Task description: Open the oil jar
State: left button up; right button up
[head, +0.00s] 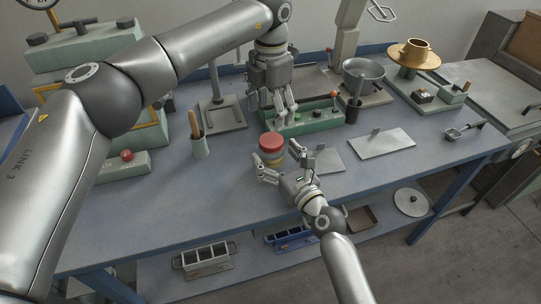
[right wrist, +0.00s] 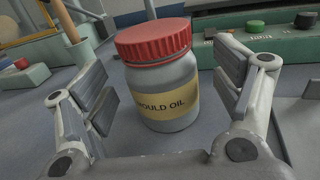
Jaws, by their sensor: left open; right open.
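The oil jar (right wrist: 165,85) is a grey jar with a ribbed red lid (right wrist: 153,38) and a yellow label reading "MOULD OIL". It stands upright on the bench, and its red lid also shows in the head view (head: 271,141). My right gripper (head: 278,160) is open, with its fingers to either side of the jar's front in the right wrist view (right wrist: 165,105); I see gaps between the fingers and the jar. My left gripper (head: 284,117) is open and empty, pointing down behind and above the jar. The lid is on the jar.
A green control box (head: 310,118) stands behind the jar, below my left gripper. A cup with a wooden-handled tool (head: 200,148) stands to the left. A flat grey plate (head: 381,143) lies to the right. The blue bench top (head: 190,205) is clear at the front left.

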pick_arm(q)
jog(key=shift+s+d+r, duration=0.1)
pick_arm(e)
jog(key=shift+x, duration=1.1)
jog(key=shift+w, duration=0.2)
